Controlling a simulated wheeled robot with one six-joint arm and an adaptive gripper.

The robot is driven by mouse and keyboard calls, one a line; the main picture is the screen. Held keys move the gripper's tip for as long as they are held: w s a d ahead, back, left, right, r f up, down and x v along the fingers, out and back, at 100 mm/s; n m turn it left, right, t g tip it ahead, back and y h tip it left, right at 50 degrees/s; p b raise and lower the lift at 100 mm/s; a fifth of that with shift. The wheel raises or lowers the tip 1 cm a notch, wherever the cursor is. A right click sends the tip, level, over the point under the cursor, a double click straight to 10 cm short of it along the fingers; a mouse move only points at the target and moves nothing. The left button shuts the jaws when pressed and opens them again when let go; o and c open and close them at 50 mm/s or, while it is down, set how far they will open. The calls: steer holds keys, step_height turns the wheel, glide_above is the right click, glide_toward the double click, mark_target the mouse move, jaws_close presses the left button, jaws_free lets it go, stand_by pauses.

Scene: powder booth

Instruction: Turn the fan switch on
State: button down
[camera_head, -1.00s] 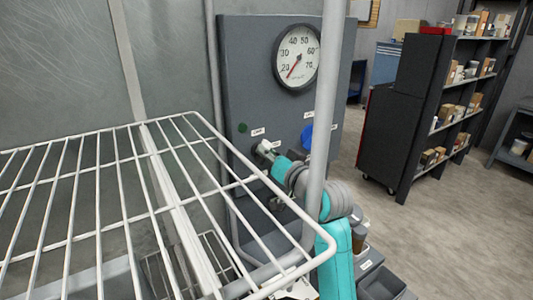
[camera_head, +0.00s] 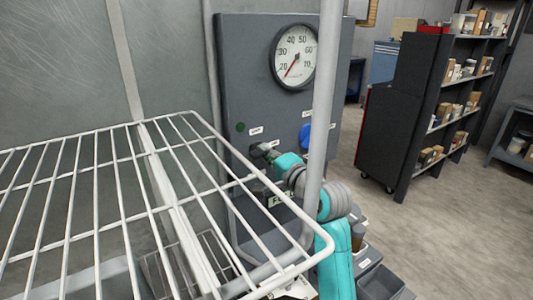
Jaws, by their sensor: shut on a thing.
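The grey control panel (camera_head: 232,80) stands behind the wire rack. My gripper (camera_head: 256,150) is at the panel's lower left face, just below a small white label (camera_head: 257,130) too small to read. It is shut on what appears to be the fan switch, which the jaws hide, so its position cannot be told. My teal and grey arm (camera_head: 335,250) reaches up to it from the lower right, partly behind a grey post.
A round gauge (camera_head: 293,57) with a red needle is high on the panel. A blue knob (camera_head: 305,138) sits right of my gripper, and a green round spot (camera_head: 240,127) to its upper left. The wire rack (camera_head: 100,200) and upright post (camera_head: 326,90) stand in front. A dark shelf unit (camera_head: 415,105) is at right.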

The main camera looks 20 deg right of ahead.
steer(key=shift+f+m, duration=0.1)
steer(key=shift+m, duration=1.1)
steer(key=c, duration=1.2)
jaws_free()
steer(key=shift+d, duration=0.1)
steer(key=shift+s, duration=0.1)
steer(key=v, duration=1.1)
steer(key=shift+s+d, duration=0.1)
steer(key=shift+s, duration=0.3)
